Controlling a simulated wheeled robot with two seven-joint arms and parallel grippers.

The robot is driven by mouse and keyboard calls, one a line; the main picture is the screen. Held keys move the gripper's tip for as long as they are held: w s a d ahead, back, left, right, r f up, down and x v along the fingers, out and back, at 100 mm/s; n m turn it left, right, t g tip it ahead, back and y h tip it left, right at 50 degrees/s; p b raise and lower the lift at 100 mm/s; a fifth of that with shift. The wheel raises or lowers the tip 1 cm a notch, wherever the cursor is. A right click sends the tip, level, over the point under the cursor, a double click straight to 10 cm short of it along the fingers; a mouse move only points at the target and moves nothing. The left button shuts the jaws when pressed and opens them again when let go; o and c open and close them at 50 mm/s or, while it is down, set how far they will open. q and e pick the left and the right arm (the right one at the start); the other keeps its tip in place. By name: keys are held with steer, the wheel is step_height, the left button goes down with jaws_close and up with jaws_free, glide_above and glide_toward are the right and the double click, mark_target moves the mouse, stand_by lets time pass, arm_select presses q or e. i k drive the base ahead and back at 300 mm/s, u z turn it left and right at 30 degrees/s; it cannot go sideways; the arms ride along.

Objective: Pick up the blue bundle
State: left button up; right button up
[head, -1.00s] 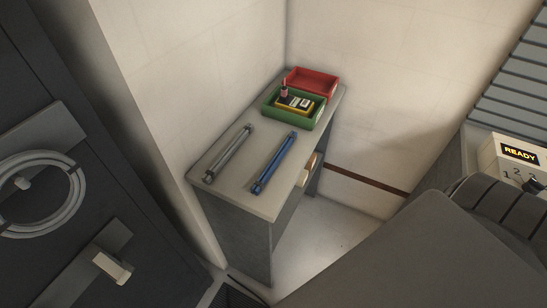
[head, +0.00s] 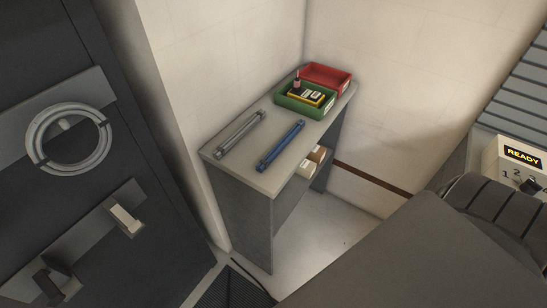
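The blue bundle (head: 281,145) is a long, thin blue roll with dark ends. It lies flat on a narrow grey table (head: 262,183), near the table's right edge. A similar grey bundle (head: 241,135) lies to its left, roughly parallel and apart from it. Neither of my grippers shows in the head view, so nothing is seen touching the blue bundle.
Green (head: 308,109) and red (head: 328,77) trays stand at the table's far end; the green one holds a yellow item and a small bottle. Boxes (head: 306,169) sit on a shelf below. A dark door (head: 70,220) stands left. A READY box (head: 518,160) is at right.

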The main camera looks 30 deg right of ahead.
mark_target(264, 163)
steer(key=u, duration=0.45)
steer(key=k, duration=1)
steer(key=z, duration=0.05)
steer(key=i, duration=0.7)
steer(key=z, duration=0.8)
